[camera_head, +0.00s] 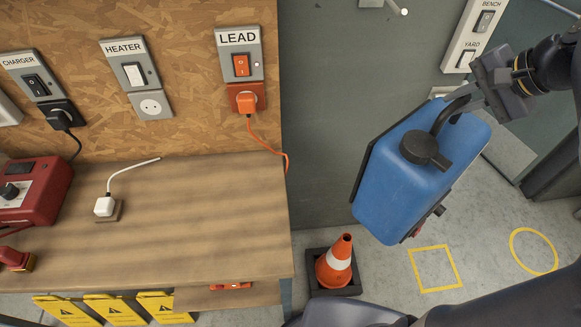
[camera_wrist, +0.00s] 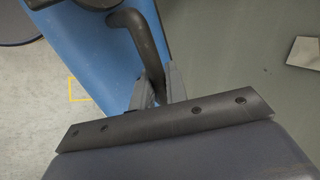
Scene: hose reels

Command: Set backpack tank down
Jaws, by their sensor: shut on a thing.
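The backpack tank (camera_head: 420,180) is blue with a black cap and a black handle. It hangs tilted in the air to the right of the workbench, above the floor. My gripper (camera_head: 474,96) is shut on its black handle. In the wrist view the tank (camera_wrist: 97,55) fills the upper left, and my gripper's fingers (camera_wrist: 158,92) close around the handle. A yellow square outline (camera_head: 435,269) and a yellow circle outline (camera_head: 533,251) are marked on the floor below and to the right of the tank.
An orange traffic cone (camera_head: 336,264) stands on the floor between the workbench (camera_head: 190,210) and the yellow square. An orange cord (camera_head: 268,146) hangs over the bench's right side. A grey wall (camera_head: 335,90) is behind the tank. Both floor outlines look empty.

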